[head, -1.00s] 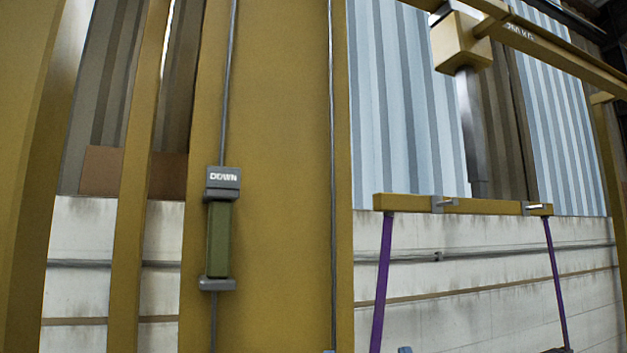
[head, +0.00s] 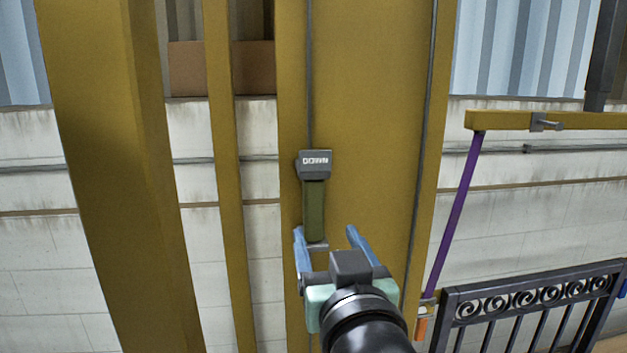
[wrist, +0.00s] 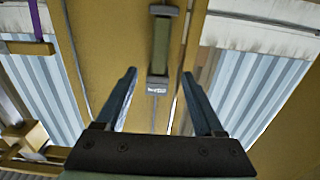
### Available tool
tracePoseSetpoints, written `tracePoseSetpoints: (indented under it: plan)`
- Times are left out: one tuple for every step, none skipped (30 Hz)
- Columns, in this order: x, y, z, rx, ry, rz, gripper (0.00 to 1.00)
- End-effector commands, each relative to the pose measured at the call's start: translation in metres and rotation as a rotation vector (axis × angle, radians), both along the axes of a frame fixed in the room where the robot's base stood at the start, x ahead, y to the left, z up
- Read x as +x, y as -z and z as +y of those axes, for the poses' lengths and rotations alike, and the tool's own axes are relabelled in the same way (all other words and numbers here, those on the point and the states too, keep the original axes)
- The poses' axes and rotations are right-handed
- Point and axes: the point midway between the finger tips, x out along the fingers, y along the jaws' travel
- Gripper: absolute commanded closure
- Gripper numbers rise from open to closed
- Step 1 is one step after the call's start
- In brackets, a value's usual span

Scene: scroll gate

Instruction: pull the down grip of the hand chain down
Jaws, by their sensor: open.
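The down grip (head: 314,212) is a green bar below a grey block labelled DOWN (head: 314,164). It hangs on the hand chain (head: 309,80) in front of a yellow post. In the wrist view the grip (wrist: 160,47) lies beyond the fingers, with its label block toward the picture's middle. My gripper (head: 328,238) is open and empty, its two blue fingers at the height of the grip's lower end in the head view. In the wrist view my gripper (wrist: 160,73) has the grip between its finger lines. I see no contact.
A second chain strand (head: 422,150) runs down the right of the yellow post (head: 375,130). A purple strap (head: 452,220) hangs from a yellow beam (head: 560,120) at the right. A black scroll gate (head: 530,300) stands lower right. A yellow column (head: 105,150) stands left.

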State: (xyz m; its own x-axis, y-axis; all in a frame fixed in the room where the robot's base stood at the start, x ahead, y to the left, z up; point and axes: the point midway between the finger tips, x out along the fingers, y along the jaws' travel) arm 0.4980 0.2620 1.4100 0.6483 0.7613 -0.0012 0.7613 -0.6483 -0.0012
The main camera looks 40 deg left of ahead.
Motion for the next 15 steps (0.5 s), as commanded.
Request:
tracePoseSetpoints:
  plan:
    - [0.003,-0.001,0.005,-0.001,-0.003,0.002,0.3]
    - [0.005,-0.001,0.008,-0.001,-0.003,0.002,0.3]
    - [0.009,-0.001,0.012,-0.002,-0.004,0.003,0.3]
    - [0.012,-0.002,0.016,-0.001,-0.003,0.002,0.3]
    - [0.016,-0.002,0.021,-0.003,-0.003,0.003,0.3]
    - [0.021,-0.003,0.026,-0.002,-0.003,0.002,0.3]
    - [0.025,-0.003,0.031,-0.002,-0.003,0.001,0.3]
    - [0.029,-0.003,0.036,-0.002,-0.003,0.002,0.3]
    - [0.034,-0.003,0.042,-0.002,-0.002,0.001,0.3]
    - [0.038,-0.003,0.046,-0.002,-0.002,0.002,0.3]
    - [0.042,-0.004,0.051,-0.002,-0.002,0.001,0.3]
    - [0.047,-0.004,0.056,-0.002,-0.001,0.001,0.3]
    - [0.051,-0.003,0.061,-0.003,-0.001,0.001,0.3]
    - [0.054,-0.003,0.065,-0.002,-0.002,0.001,0.3]
    - [0.058,-0.003,0.07,-0.002,-0.002,0.001,0.3]
